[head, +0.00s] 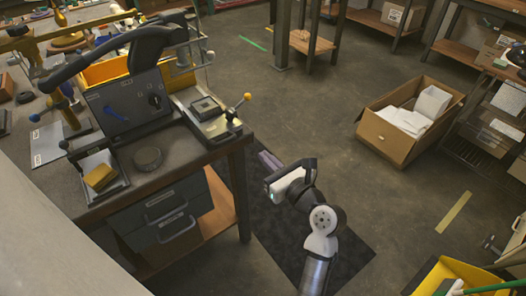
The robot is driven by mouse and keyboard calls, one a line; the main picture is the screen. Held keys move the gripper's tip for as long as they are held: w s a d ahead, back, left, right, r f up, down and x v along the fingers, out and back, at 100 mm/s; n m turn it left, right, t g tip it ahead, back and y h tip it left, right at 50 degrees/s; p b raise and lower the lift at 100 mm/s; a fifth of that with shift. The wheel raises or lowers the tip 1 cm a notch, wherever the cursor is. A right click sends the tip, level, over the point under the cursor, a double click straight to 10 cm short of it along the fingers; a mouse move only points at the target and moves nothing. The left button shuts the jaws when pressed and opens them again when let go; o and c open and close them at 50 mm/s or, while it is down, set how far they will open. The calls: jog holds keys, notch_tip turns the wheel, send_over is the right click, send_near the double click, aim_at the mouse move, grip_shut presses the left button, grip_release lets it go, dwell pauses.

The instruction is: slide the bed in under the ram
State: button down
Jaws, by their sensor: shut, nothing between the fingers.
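A bench machine with a grey panel (125,108) and a thick dark curved arm (150,45) stands on the workbench. At its right side a pale flat bed (216,127) carries a dark square block (205,106) and reaches to the bench's right edge. I cannot clearly make out the ram among the machine's parts. My gripper (268,160) is shut and empty, off the right side of the bench, to the right of and below the bed in the picture, apart from it.
A dark round puck (147,158) and a small tray with a yellow block (100,178) lie on the workbench (185,160). Grey drawers (168,215) hang below. A cardboard box (385,140) stands on the floor at right. The floor between is mostly clear.

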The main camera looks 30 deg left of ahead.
jog(key=p, duration=0.2)
send_near(227, 119)
jog(key=w+a+f, duration=0.2)
jog(key=a, duration=0.1)
jog(key=shift+w+a, duration=0.15)
jog(key=shift+w, duration=0.1)
jog(key=shift+w+a+r+p, duration=0.1)
jog(key=shift+a+r+p, duration=0.1)
jog(key=shift+a+p, duration=0.1)
jog(key=p+x, duration=0.3)
jog(key=x, duration=0.4)
jog(key=shift+w+a, duration=0.1)
jog(key=shift+a, duration=0.1)
jog(key=shift+a+f, duration=0.1)
jog(key=shift+a, duration=0.15)
jog(key=shift+d, duration=0.15)
